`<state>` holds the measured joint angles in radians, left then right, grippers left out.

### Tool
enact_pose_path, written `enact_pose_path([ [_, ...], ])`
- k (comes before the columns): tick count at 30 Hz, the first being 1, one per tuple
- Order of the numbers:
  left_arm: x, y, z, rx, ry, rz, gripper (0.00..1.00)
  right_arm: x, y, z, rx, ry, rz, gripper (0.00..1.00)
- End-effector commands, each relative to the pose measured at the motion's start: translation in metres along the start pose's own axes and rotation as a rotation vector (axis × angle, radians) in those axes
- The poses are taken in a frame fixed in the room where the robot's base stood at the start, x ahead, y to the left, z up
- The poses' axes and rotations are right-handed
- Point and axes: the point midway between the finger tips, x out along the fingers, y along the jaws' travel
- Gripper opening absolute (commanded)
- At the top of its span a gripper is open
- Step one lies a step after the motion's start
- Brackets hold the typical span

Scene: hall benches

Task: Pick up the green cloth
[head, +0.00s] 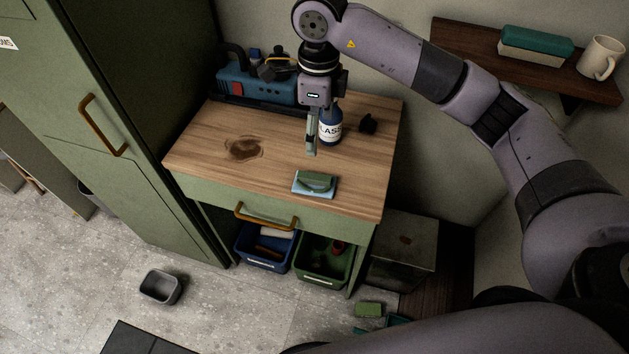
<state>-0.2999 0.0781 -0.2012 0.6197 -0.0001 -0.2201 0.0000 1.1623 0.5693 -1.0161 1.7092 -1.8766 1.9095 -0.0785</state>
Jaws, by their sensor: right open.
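A folded green cloth (317,181) lies on a light blue folded piece (302,189), near the front edge of the wooden bench top (215,130). My right gripper (312,152) hangs above the bench, fingers pointing down, behind the cloth and apart from it. It is open, with nothing seen between its fingers. It partly hides a blue bottle (330,130) with a white label. My left gripper is out of view.
A blue toolbox (234,84) stands at the bench's back left. A dark stain (244,149) marks the top. Below are a blue bin (263,262) and a green bin (320,278). A wall shelf (470,50) holds a mug (601,58). A grey tub (161,287) sits on the floor.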

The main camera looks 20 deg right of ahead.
Motion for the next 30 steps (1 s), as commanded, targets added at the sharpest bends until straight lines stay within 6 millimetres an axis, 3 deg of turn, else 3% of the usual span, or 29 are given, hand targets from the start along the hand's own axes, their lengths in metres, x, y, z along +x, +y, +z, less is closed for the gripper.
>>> enact_pose_path([
  [5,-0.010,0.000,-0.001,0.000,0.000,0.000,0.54,0.020,-0.002,-0.005,0.005,0.022,-0.005,0.75],
  [18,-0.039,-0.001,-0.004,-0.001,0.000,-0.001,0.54,0.107,-0.002,-0.005,0.004,0.017,-0.004,0.75],
  [24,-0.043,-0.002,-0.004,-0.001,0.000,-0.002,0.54,0.121,-0.002,-0.005,0.003,0.016,-0.006,0.75],
  [30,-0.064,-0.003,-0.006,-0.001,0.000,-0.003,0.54,0.145,-0.002,-0.003,0.004,0.017,-0.002,0.75],
])
